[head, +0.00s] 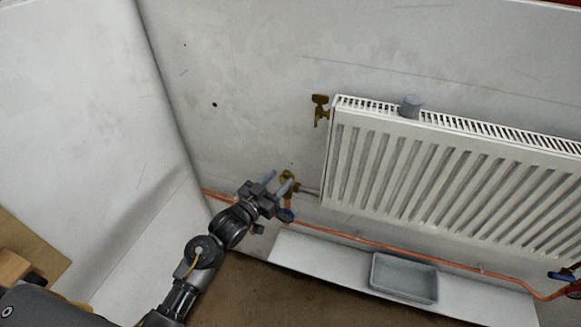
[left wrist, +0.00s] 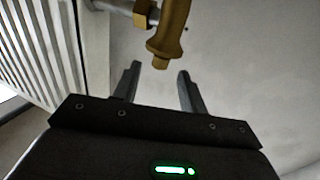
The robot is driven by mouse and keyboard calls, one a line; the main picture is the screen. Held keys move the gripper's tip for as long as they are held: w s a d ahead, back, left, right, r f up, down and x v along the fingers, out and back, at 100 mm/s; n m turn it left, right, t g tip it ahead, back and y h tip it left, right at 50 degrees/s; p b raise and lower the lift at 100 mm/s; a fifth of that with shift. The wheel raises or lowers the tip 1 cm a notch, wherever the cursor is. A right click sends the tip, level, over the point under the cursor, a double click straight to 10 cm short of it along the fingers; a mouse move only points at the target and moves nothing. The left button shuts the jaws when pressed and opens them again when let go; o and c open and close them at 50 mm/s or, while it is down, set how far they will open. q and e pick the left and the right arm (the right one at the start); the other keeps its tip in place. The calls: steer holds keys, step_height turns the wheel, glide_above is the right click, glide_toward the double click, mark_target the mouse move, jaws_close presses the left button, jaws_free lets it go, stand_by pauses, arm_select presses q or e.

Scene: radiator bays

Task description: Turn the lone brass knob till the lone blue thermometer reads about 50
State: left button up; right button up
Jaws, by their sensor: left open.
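A brass valve with a knob (head: 290,180) sits at the lower left corner of the radiator, by the wall. In the left wrist view a brass fitting (left wrist: 171,35) hangs just beyond the fingertips. My left gripper (head: 279,180) is open and reaches up to the valve, partly covering it. In the left wrist view its fingers (left wrist: 159,72) are apart with nothing between them; contact with the brass cannot be told. A small blue round part (head: 285,215), perhaps the thermometer, sits at the copper pipe below the gripper; its reading is too small to tell. My right gripper is out of view.
The white radiator (head: 440,185) fills the right side, with a brass winged fitting (head: 320,106) at its upper left and a grey cylinder (head: 410,105) on top. A grey tray (head: 404,292) lies below. Blue (head: 562,275) and red parts are at far right. A white partition stands left.

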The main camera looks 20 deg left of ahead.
mark_target(285, 175)
arm_select(q)
steer(key=x, duration=0.6)
steer(key=shift+p, duration=0.35)
jaws_close()
